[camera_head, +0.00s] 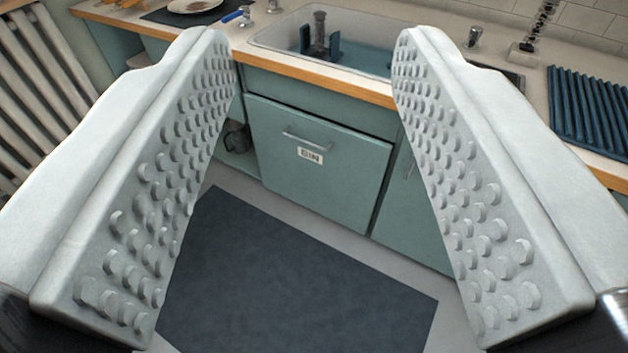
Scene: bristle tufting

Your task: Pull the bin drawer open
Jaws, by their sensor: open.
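The bin drawer (320,165) is a teal front under the sink counter, in the middle of the view. It carries a metal bar handle (305,138) and a white label reading BIN (310,156). The front appears shut, flush with the cabinet. My gripper (315,45) is open, its two pale studded fingers spread wide on either side of the view. Nothing is between the fingers. The handle shows between them in the picture, at a distance.
A dark mat (300,275) lies on the floor before the cabinets. The sink (330,45) is set in the counter above. A dark ribbed mat (590,115) lies on the counter at right. A radiator (45,85) stands at left. The floor before the drawer is otherwise clear.

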